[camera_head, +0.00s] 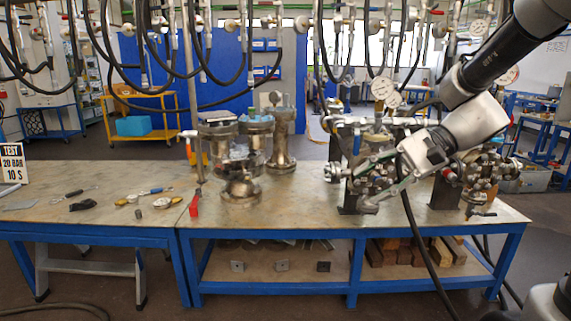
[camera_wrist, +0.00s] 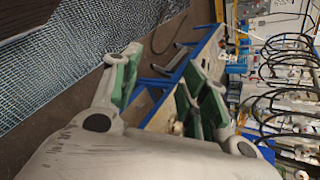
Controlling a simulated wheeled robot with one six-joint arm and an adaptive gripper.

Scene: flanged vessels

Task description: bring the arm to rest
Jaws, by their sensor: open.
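My gripper (camera_head: 372,181) hangs from the arm at the right of the head view, in front of the flanged valve assembly on the bench. Its fingers point left and down, and parts of the valves lie behind them. In the wrist view my gripper (camera_wrist: 158,88) shows two green-lined fingers spread apart with nothing between them. The bench and floor are seen past the fingers there. My arm reaches in from the upper right of the head view.
A blue-framed bench (camera_head: 276,210) spans the front. Flanged vessels (camera_head: 240,165) stand at its middle, and a valve assembly (camera_head: 470,170) at its right. Small tools (camera_head: 140,195) lie at the left. Black hoses (camera_head: 150,60) hang above. A dark cable (camera_head: 425,245) crosses the bench's front edge.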

